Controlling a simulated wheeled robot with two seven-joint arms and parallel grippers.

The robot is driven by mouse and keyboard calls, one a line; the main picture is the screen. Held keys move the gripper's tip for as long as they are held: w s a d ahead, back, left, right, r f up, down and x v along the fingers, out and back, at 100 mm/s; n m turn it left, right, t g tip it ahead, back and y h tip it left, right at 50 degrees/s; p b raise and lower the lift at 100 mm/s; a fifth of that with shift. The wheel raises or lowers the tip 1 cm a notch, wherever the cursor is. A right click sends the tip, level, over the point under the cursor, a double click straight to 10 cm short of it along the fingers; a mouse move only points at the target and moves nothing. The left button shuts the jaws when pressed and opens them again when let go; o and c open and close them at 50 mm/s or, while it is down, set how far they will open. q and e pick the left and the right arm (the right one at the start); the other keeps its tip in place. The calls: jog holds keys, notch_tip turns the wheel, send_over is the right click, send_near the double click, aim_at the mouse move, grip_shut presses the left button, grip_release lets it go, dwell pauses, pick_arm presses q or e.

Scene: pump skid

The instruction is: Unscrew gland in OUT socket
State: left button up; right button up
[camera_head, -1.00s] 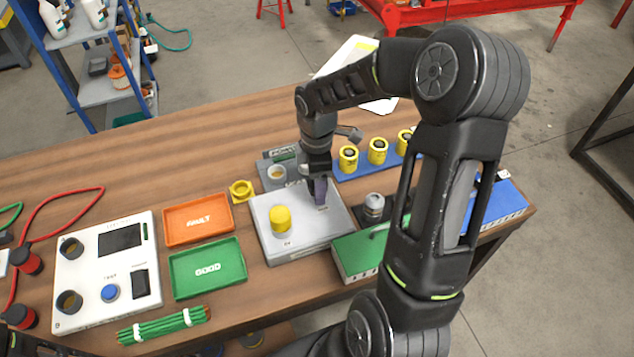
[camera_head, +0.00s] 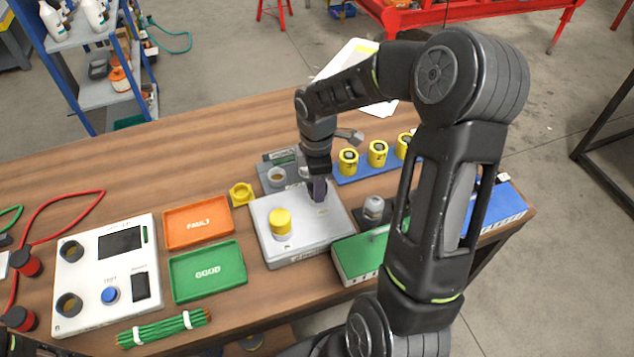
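A light grey box (camera_head: 292,249) sits at the middle of the wooden bench. A yellow cylindrical part (camera_head: 281,223) stands upright on its left side, over a label too small to read. My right gripper (camera_head: 319,192) points down over the right side of the box. Its fingers hide that spot, so I cannot see a gland or socket beneath them, nor whether the fingers are apart. My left gripper is out of view.
An orange FAULT tray (camera_head: 186,234) and a green GOOD tray (camera_head: 180,286) lie left of the box. Several yellow cylinders stand on a blue rack (camera_head: 352,177). A green box (camera_head: 352,262) is close on the right.

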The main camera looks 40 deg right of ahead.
jog(key=shift+r+n+p, duration=0.15)
jog(key=shift+n+p, duration=0.55)
jog(key=shift+n, duration=0.4)
jog(key=shift+n+p, duration=0.4)
jog(key=shift+n, duration=0.8)
jog(key=shift+n+p, duration=0.85)
jog(key=shift+n, duration=1.45)
